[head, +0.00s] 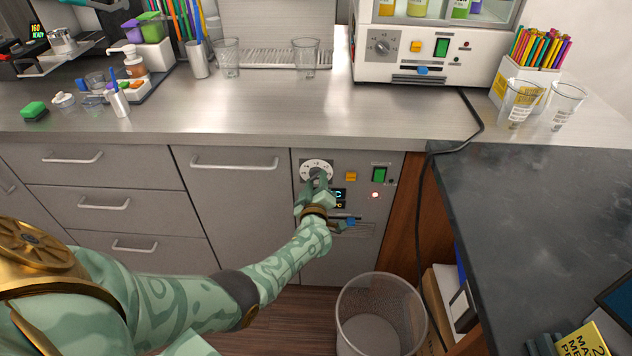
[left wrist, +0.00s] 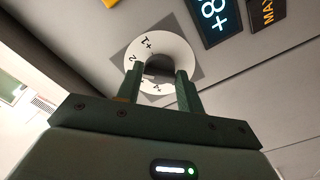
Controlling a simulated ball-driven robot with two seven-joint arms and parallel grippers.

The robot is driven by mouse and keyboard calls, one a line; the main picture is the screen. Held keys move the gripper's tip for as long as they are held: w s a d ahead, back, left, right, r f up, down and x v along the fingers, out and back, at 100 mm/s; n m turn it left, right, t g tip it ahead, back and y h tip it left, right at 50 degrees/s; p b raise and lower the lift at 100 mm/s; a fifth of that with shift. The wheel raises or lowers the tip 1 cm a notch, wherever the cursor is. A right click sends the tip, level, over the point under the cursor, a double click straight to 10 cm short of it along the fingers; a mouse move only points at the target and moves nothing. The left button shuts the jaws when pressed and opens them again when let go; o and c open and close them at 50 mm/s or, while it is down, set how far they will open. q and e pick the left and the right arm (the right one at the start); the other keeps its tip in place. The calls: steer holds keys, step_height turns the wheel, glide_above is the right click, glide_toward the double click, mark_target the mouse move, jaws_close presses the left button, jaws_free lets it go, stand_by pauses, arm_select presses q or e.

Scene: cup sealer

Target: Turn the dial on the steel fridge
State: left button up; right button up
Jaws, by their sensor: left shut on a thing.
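The steel fridge (head: 350,255) is a grey front panel under the counter. Its dial (head: 317,168) is white with black numbers, set at the panel's upper left. My left gripper (head: 316,182) is at the dial, its fingers over the lower part. In the left wrist view the dial (left wrist: 158,50) shows around the fingers of my left gripper (left wrist: 160,75), which are shut on its dark centre knob (left wrist: 158,68). My right gripper is not in view.
An orange button (head: 351,177), a green switch (head: 379,174) and a blue slider (head: 350,221) sit near the dial. A clear bin (head: 381,310) stands below. A black cable (head: 424,200) hangs to the right. The counter edge overhangs the panel.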

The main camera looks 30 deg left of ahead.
arm_select(q)
steer(key=shift+f+m, duration=0.15)
steer(key=shift+m, duration=0.25)
steer(key=o, duration=1)
steer(key=shift+s+d, duration=0.1)
steer(key=p+v, duration=0.5)
steer(key=v, duration=1.1)
steer(key=shift+p, duration=0.4)
steer(key=shift+s, duration=0.15)
